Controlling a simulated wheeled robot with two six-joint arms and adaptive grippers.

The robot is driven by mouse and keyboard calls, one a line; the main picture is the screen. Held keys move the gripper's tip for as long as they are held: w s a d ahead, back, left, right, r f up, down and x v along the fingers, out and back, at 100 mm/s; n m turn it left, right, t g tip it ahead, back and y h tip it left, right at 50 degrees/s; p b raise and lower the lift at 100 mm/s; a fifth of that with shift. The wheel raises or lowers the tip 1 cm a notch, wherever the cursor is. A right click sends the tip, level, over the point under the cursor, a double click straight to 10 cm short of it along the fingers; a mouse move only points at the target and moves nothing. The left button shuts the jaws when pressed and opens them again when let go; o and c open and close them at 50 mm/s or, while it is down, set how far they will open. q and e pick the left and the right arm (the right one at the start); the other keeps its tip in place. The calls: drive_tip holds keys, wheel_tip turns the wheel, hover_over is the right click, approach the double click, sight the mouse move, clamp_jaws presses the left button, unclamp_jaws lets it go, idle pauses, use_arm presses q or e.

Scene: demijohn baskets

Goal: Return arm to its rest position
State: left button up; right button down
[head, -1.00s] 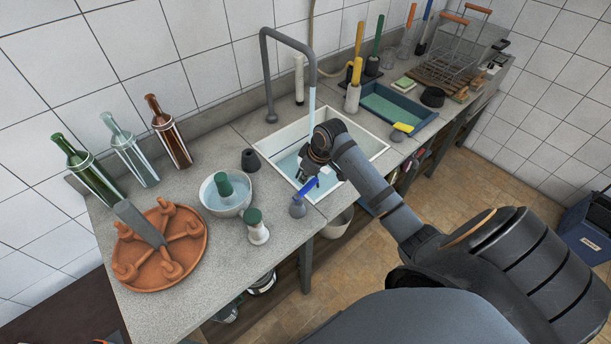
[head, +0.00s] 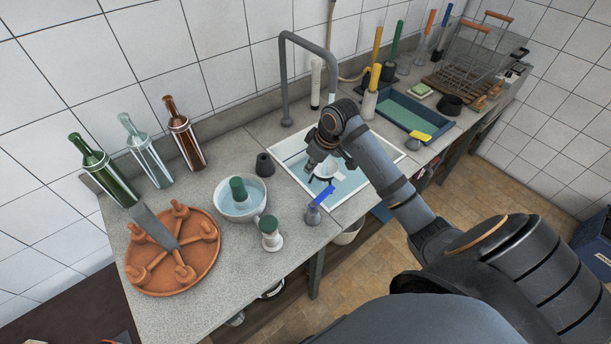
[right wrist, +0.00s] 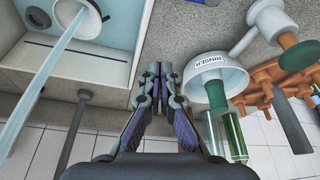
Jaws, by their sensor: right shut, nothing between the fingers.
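My right arm comes in from the lower right of the head view and reaches over the white sink (head: 350,190). My right gripper (head: 320,176) hangs above the sink, small and partly hidden by my wrist. In the right wrist view its two fingers (right wrist: 160,72) are together with nothing between them. My left gripper is not in view.
The tap (head: 284,80) stands behind the wrist, its stream partly hidden. Three bottles (head: 183,135) line the wall.

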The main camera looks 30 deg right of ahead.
drive_tip(key=s+a+f+m+h, duration=0.1)
drive_tip(key=s+a+f+m, duration=0.15)
drive_tip(key=s, duration=0.85)
drive_tip(key=s+a+f+m+h, duration=0.2)
drive_tip(key=s+a+f, duration=0.15)
drive_tip(key=s, duration=0.65)
wheel_tip(320, 180, down, 31)
drive_tip(key=s+d+g+b, duration=0.1)
drive_tip(key=s+d+b, duration=0.2)
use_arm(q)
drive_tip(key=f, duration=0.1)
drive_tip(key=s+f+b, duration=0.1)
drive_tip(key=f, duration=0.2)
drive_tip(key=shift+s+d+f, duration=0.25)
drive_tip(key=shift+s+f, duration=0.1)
use_arm(e)
drive_tip(key=s+d+f+g, duration=0.1)
drive_tip(key=s+f, duration=1.5)
drive_tip(key=s, duration=0.1)
drive_tip(key=shift+s+f+y, duration=0.3)
drive_tip(key=shift+s+f, duration=0.05)
drive_tip(key=shift+f, duration=0.05)
